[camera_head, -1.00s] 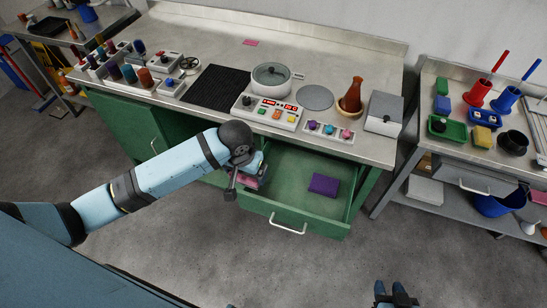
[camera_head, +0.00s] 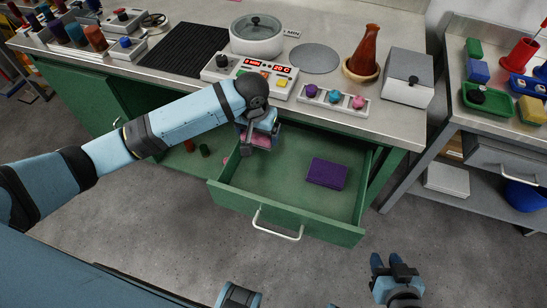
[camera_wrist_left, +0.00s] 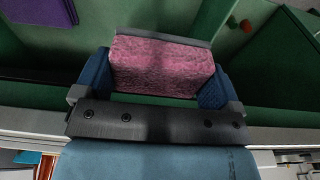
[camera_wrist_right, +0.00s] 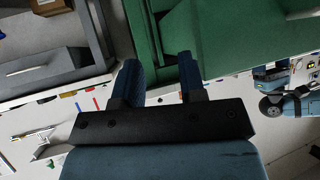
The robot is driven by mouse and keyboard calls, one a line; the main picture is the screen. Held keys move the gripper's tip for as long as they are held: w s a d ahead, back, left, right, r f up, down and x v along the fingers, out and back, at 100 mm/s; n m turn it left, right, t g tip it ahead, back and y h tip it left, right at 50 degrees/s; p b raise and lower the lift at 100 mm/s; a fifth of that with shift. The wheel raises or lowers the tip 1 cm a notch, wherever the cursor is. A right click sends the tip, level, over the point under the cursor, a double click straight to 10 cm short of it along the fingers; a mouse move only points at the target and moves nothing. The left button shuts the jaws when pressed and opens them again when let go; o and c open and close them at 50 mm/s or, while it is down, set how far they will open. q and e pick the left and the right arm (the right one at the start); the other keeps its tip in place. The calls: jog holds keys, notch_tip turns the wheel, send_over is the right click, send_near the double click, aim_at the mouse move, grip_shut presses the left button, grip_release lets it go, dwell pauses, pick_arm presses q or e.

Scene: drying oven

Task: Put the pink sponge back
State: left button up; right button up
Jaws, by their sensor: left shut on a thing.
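My left gripper (camera_head: 262,140) is shut on the pink sponge (camera_wrist_left: 160,68), which fills the space between its fingers in the left wrist view. In the head view the gripper and sponge are over the left part of the open green drawer (camera_head: 262,200), and the arm partly hides the sponge. I cannot tell whether the sponge touches the drawer floor. A purple sponge (camera_head: 326,173) lies in the drawer's right half; it also shows in the left wrist view (camera_wrist_left: 42,8). My right gripper (camera_head: 390,264) is open and empty, in front of the drawer to the right.
The steel worktop above holds a pot (camera_head: 257,38), a control panel (camera_head: 250,75), a knob strip (camera_head: 335,103), a brown flask (camera_head: 364,50) and a grey box (camera_head: 407,78). The drawer handle (camera_head: 277,226) sticks out in front. A side bench (camera_head: 455,100) stands at right.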

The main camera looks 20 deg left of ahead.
pick_arm(q)
jog(key=b, duration=0.2)
send_over(273, 159)
jog(key=s+a, duration=0.3)
notch_tip(273, 159, down, 10)
jog(key=shift+s+f, duration=0.1)
jog(key=shift+f, duration=0.4)
jog(key=w+d+b, duration=0.1)
jog(key=w+d+f, duration=0.1)
jog(key=d, duration=0.1)
jog(key=shift+w+b, duration=0.35)
jog(key=shift+f, duration=0.2)
jog(key=shift+r, duration=0.1)
jog(key=o, duration=0.6)
jog(key=shift+c, duration=0.2)
jog(key=r+p, duration=0.1)
jog(key=r, duration=0.2)
jog(key=s+r+p, duration=0.1)
jog(key=r, duration=0.6)
jog(key=shift+s+r+p, duration=0.2)
jog(key=shift+r+p, duration=0.1)
jog(key=shift+p, duration=0.1)
jog(key=shift+s+r, duration=0.1)
jog(key=shift+r, duration=0.55)
pick_arm(e)
jog(key=shift+f, duration=0.45)
